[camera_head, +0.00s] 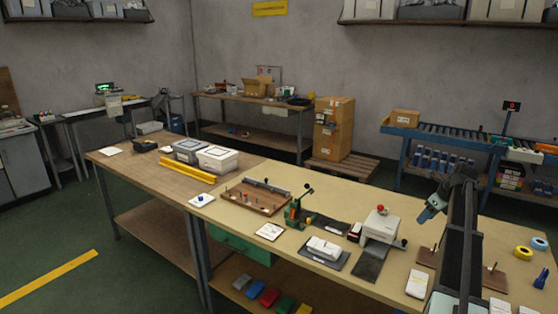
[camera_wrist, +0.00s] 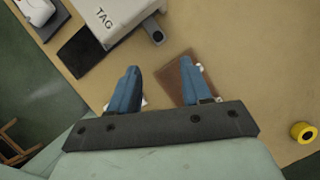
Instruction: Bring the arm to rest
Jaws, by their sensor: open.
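My gripper (camera_head: 430,211) hangs above the right part of the long workbench (camera_head: 330,205), at the end of my dark arm. In the wrist view my gripper (camera_wrist: 160,68) has its two blue fingers apart, with nothing between them. Below the fingers lie the tan bench top and a brown board (camera_wrist: 205,92), partly hidden by the right finger. The same board (camera_head: 427,257) shows in the head view with an upright peg. The gripper appears clear of the bench and of the things on it.
A white device marked TAG (camera_wrist: 118,18) with a dark mat (camera_wrist: 82,55) stands near the gripper; the head view shows it (camera_head: 381,226) with a red knob. A yellow tape roll (camera_wrist: 303,132) lies rightward. Cards and tools cover parts of the bench.

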